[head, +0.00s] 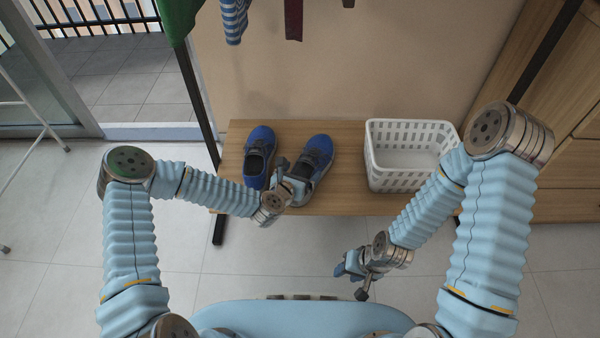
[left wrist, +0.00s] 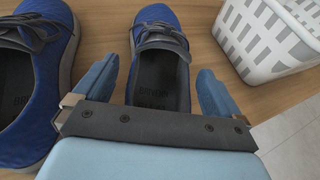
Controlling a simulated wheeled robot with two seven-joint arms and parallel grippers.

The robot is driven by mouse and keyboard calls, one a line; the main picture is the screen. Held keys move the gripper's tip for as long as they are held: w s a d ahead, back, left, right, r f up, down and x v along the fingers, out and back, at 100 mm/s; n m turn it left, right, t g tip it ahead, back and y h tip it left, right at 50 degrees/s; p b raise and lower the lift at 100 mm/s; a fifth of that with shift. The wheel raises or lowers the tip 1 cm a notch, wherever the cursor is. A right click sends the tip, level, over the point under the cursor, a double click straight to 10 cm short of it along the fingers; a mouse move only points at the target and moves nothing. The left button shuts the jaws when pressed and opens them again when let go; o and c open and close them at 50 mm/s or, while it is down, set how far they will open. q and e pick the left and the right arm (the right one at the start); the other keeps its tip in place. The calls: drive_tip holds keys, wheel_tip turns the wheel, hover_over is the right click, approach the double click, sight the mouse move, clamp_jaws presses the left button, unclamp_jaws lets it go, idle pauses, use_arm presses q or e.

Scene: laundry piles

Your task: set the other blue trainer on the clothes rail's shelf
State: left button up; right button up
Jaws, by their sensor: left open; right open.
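Two blue trainers with dark laces stand side by side on the wooden shelf (head: 340,203) of the clothes rail. The left trainer (head: 260,145) stands clear of my gripper, and it also shows in the left wrist view (left wrist: 35,75). The right trainer (head: 318,152) is partly hidden by my left gripper (head: 293,178). In the left wrist view, the open fingers of my left gripper (left wrist: 160,85) are on either side of this trainer (left wrist: 160,30), around its heel end. My right gripper (head: 352,278) is open and empty, in front of the shelf.
A white plastic basket (head: 408,185) stands on the shelf to the right of the trainers. Clothes, including a striped item (head: 234,18) and a green one (head: 177,18), hang above. A wooden drawer unit (head: 568,165) stands at the right. The tiled floor in front is clear.

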use_arm(q)
drive_tip(key=p+v, duration=0.1)
drive_tip(key=v, duration=1)
drive_tip(key=s+f+m+g, duration=0.6)
drive_tip(key=s+f+m, duration=0.25)
drive_tip(key=m, duration=0.65)
drive_tip(key=s+a+f+m+g+y, duration=0.1)
drive_tip(key=s+a+f+m+g, duration=0.2)
drive_tip(key=m, duration=1.1)
drive_tip(key=s+a+g, duration=0.2)
drive_tip(key=s+a, duration=0.2)
drive_tip(key=s, duration=0.2)
drive_tip(key=shift+s+a+f+m+g+y, duration=0.15)
drive_tip(key=shift+a+m+g+y, duration=0.15)
drive_tip(key=shift+y, duration=0.1)
wheel_tip(320, 180, up, 6)
drive_tip(key=p, duration=0.7)
drive_tip(key=shift+d+r, duration=0.25)
drive_tip(key=shift+d, duration=0.1)
drive_tip(key=shift+s, duration=0.1)
